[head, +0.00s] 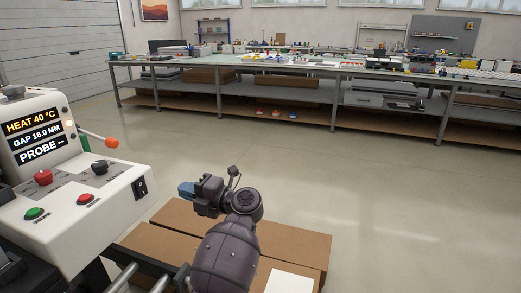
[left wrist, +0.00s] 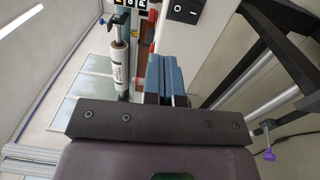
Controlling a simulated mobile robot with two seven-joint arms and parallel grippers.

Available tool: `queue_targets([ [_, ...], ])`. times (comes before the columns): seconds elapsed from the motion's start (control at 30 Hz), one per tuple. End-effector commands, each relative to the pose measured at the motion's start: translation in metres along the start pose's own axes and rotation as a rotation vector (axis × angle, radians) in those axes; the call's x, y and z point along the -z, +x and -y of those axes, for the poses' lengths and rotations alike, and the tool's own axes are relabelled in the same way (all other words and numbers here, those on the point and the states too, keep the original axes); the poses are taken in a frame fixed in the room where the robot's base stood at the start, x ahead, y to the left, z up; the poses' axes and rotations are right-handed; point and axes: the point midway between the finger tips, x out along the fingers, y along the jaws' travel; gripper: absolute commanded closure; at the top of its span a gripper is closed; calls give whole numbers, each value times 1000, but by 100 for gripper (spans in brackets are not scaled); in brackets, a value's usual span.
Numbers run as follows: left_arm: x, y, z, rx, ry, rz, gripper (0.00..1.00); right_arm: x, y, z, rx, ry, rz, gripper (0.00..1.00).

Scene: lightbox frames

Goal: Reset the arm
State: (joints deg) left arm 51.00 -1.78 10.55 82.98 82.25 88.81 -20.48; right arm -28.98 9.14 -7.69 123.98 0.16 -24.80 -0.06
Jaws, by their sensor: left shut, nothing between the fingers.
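My left arm reaches up from the bottom middle of the head view. Its gripper (head: 186,189) has blue fingers pointing left, and it is in the air just right of the white control panel (head: 125,200), apart from it. In the left wrist view the two blue fingers (left wrist: 165,80) are together with nothing between them. My right gripper is in neither view.
The panel has lit displays, knobs, buttons, a black rocker switch (head: 140,187) and an orange-tipped lever (head: 112,142). Cardboard boxes (head: 300,245) lie below my arm. A long workbench (head: 300,68) stands far back. The floor at right is clear.

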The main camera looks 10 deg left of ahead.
Motion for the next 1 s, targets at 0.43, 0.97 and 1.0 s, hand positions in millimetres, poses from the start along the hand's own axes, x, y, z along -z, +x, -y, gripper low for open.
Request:
queue_targets([
  [0.43, -49, -24, -80, -369, -116, 375, 100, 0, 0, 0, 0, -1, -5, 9],
  [0.97, -26, -122, -93, -1078, 357, 1015, 100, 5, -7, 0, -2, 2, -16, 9],
  [1.0, -18, -126, -80, -1104, 427, 1056, 100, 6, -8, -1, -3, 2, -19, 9],
])
